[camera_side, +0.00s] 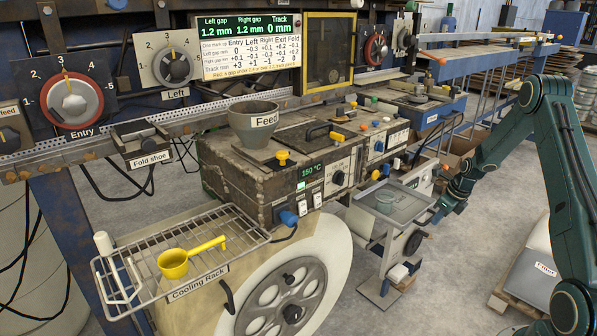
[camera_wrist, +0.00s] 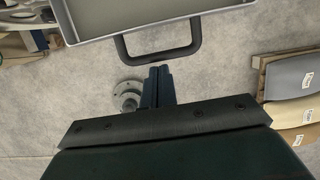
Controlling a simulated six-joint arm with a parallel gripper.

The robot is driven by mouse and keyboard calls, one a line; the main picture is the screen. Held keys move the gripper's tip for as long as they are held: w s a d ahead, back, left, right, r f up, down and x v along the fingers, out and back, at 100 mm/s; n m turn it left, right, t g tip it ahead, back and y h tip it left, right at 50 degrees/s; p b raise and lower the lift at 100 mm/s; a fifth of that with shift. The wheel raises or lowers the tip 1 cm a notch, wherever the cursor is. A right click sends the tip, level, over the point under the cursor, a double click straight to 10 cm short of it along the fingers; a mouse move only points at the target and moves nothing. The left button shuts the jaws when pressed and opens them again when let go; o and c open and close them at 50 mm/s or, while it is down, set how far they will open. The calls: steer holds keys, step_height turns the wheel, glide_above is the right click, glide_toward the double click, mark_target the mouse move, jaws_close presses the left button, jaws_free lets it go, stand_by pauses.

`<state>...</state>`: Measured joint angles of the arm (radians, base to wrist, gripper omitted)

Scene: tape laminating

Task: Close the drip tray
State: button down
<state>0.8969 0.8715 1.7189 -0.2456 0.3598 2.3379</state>
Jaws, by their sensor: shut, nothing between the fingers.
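The drip tray (camera_side: 372,198) is a shallow grey metal tray sticking out in front of the machine in the side view. Its grey rim (camera_wrist: 150,32) and dark U-shaped handle (camera_wrist: 193,42) show at the top of the wrist view; the rest of the tray runs out of that frame. My gripper (camera_wrist: 160,69) is shut and empty, with its fingertips just below the middle of the handle in the wrist picture. I cannot tell whether they touch it. In the side view my gripper (camera_side: 440,212) is at the tray's right end, small and partly unclear.
The machine body (camera_side: 240,175) stands left of the tray. A cooling rack (camera_side: 215,240) with a yellow ladle (camera_side: 175,263) is at the front left.

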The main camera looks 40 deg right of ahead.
mark_target(411, 213)
steer(key=shift+w, duration=0.15)
steer(key=w, duration=0.9)
steer(key=shift+s, duration=0.1)
stand_by(0.3)
steer(key=shift+s+r, duration=0.15)
steer(key=shift+s, duration=0.3)
steer(key=s+v, duration=0.2)
steer(key=v, duration=0.9)
steer(key=shift+s, duration=0.2)
steer(key=shift+f, duration=0.25)
